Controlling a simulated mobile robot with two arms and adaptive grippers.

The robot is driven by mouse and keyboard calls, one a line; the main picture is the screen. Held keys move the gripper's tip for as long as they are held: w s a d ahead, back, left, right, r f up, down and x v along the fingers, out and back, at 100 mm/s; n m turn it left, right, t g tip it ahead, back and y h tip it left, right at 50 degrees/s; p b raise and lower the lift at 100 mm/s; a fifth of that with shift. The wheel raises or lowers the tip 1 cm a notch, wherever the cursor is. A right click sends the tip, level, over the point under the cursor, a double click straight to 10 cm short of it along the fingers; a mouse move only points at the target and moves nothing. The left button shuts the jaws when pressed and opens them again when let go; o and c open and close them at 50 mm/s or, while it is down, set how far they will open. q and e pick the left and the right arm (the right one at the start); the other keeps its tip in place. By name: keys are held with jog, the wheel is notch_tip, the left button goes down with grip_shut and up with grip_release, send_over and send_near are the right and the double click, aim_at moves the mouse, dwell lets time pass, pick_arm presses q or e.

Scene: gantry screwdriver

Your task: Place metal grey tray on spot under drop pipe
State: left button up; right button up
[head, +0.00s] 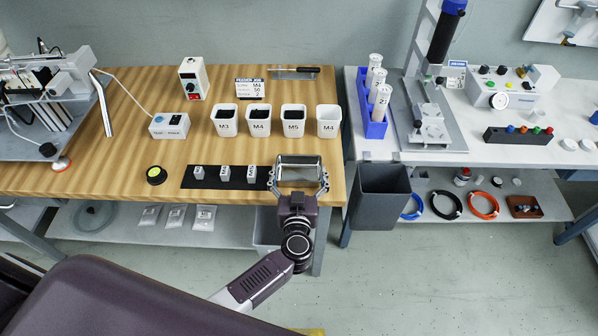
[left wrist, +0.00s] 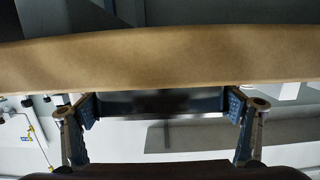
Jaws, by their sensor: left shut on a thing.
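The metal grey tray (head: 298,162) is at the front right corner of the wooden table. My left gripper (head: 299,184) reaches it from the front and is shut on it, one finger at each side. In the left wrist view the tray (left wrist: 160,102) shows as a dark panel with a bright metal edge, between the blue pads of my left gripper (left wrist: 165,107). I cannot tell whether it touches the tabletop. A bent grey metal piece (head: 104,105), perhaps the drop pipe, stands at the table's left; no clear spot shows under it. My right gripper is not in view.
The wooden table (head: 130,176) has free room left of the black mat (head: 215,183) with small blocks. White labelled cups (head: 258,122) stand behind. A dark bin (head: 382,195) hangs right of the table.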

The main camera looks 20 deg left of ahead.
aim_at(299, 175)
pick_arm(q)
notch_tip(299, 175, up, 20)
jog(key=p, duration=0.7)
jog(key=shift+p, duration=0.3)
